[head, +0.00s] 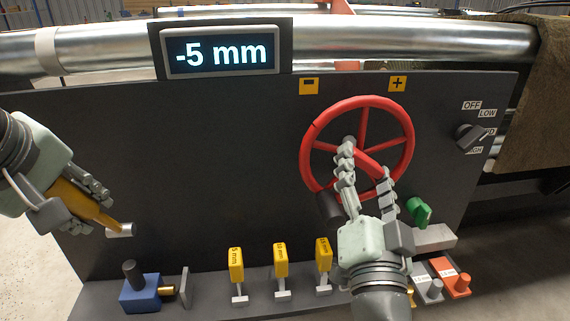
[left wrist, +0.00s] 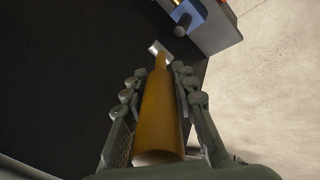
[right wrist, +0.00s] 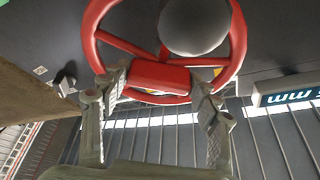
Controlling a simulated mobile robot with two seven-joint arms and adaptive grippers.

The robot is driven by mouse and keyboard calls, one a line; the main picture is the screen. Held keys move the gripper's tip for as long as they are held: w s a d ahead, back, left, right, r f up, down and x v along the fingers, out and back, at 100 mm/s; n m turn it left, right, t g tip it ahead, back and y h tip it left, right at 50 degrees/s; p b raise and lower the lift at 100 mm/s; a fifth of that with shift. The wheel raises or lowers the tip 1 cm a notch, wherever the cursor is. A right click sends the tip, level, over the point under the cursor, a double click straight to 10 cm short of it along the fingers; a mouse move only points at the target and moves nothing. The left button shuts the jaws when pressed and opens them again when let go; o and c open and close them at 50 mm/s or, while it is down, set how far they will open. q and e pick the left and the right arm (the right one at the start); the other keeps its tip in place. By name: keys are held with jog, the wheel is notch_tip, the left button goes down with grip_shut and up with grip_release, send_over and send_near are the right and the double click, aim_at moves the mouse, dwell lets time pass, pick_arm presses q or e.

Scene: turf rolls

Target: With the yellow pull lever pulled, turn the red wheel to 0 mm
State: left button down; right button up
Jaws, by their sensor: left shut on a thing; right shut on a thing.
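The red wheel (head: 317,125) is on the dark panel, between a minus label (head: 309,86) and a plus label (head: 397,84). My right gripper (head: 368,172) is shut on the wheel; the right wrist view shows its fingers on both sides of a red part (right wrist: 160,76). The yellow pull lever (head: 85,203) is at the panel's left side. My left gripper (head: 98,190) is shut around it; in the left wrist view the lever (left wrist: 160,112) lies between the fingers. The display (head: 221,53) reads -5 mm.
Several yellow labelled blocks (head: 281,262) stand along the lower ledge, with a blue block (head: 140,291) to their left. A green knob (head: 420,213) is right of the wheel. A selector knob (head: 470,137) is at upper right.

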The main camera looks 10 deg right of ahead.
jog(key=m+g+h, duration=0.1)
jog(key=m, duration=0.2)
jog(key=m+g, duration=0.1)
jog(key=m, duration=0.2)
jog(key=shift+r+h, duration=0.1)
jog(key=shift+h, duration=0.3)
jog(key=shift+r+m+g, duration=0.1)
jog(key=shift+m+g, duration=0.7)
jog(key=shift+m, duration=1.4)
jog(key=o, duration=1.6)
jog(key=shift+d, duration=0.1)
jog(key=shift+c, duration=0.2)
jog(key=shift+o, duration=0.6)
jog(key=shift+a, duration=0.2)
